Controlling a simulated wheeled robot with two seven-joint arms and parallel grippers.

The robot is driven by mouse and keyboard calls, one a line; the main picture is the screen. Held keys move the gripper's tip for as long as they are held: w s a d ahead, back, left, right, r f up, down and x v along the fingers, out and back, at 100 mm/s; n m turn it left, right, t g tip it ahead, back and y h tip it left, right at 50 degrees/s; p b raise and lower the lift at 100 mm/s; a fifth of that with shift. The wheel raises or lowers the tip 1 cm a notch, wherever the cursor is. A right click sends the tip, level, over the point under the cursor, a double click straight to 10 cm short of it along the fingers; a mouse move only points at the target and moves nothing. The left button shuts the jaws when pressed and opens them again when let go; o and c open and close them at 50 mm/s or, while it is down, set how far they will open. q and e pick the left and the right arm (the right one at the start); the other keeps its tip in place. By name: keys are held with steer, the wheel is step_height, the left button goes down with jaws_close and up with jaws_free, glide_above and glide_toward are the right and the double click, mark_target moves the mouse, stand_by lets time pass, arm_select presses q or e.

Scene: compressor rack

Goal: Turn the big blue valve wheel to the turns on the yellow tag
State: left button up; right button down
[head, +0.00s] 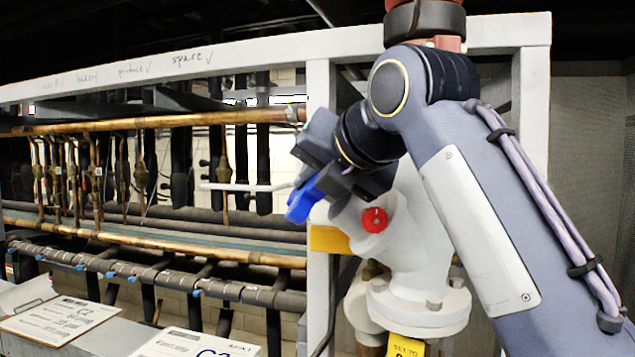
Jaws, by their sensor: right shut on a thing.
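The rest of the wheel is hidden behind my gripper and wrist. My right gripper (316,176) reaches in from the right and is shut on the wheel. Its dark jaws cover the place of contact. The yellow tag (405,347) hangs below the valve flange, cut off by the bottom edge; its top line seems to read "SET TO", and the number is not readable. My left gripper is not in view.
A red round cap (374,220) sits on the valve. A pale rod (235,187) sticks out left of my gripper. A white frame post (318,270) stands close by. Copper pipes (150,245) run along the left. Paper sheets (62,318) lie at lower left.

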steer(key=shift+g, duration=0.4)
stand_by(0.3)
steer(key=c, duration=1.3)
jaws_free()
